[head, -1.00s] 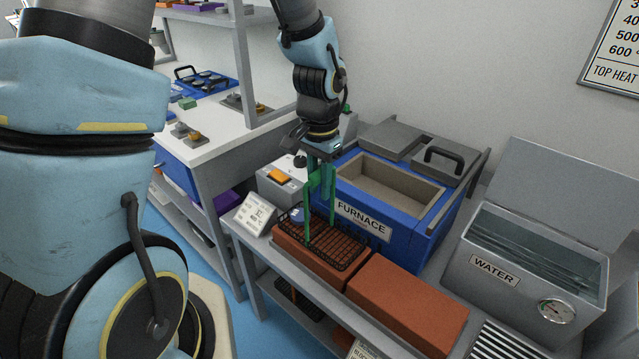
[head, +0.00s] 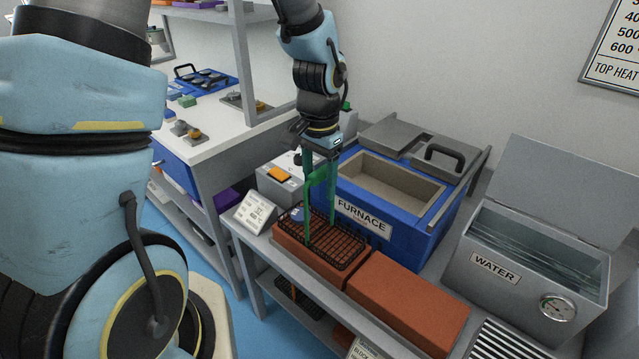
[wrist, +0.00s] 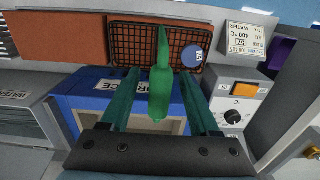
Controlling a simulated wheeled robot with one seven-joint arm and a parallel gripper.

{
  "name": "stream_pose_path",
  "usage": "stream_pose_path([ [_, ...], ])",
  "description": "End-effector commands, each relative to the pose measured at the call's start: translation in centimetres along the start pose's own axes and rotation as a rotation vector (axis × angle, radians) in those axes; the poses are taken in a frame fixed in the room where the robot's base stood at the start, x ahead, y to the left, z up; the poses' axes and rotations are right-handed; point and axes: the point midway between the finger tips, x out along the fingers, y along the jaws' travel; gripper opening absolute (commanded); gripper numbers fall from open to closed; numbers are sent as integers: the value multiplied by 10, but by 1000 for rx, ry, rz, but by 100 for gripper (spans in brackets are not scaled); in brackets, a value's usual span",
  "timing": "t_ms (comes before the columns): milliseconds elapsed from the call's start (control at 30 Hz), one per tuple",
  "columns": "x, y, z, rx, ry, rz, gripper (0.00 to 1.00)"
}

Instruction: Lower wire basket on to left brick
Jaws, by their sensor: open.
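The black wire basket (head: 346,243) lies on top of the left brick (head: 300,258), looking level and resting on it. In the wrist view the basket's mesh (wrist: 130,43) lies against the reddish brick. A green handle (wrist: 160,85) rises from the basket and stands between the two teal fingers of my gripper (wrist: 160,74). The fingers are apart, with a visible gap on each side of the handle. In the head view my gripper (head: 320,190) is above the basket, pointing down. A round blue tag (wrist: 191,56) is at the basket's edge.
The right brick (head: 408,300) is bare. The blue furnace (head: 390,240) stands open just behind the basket. A control box (head: 280,180) and a display card (head: 256,213) are at the left. The water tank (head: 500,270) is at the right.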

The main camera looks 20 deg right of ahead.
Motion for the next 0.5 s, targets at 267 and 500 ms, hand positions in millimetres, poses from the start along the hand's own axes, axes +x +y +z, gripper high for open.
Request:
stream_pose_path([
  [267,-53,-1,-1,-1,7,-3,62],
  [500,-90,0,-1,1,3,-2,62],
])
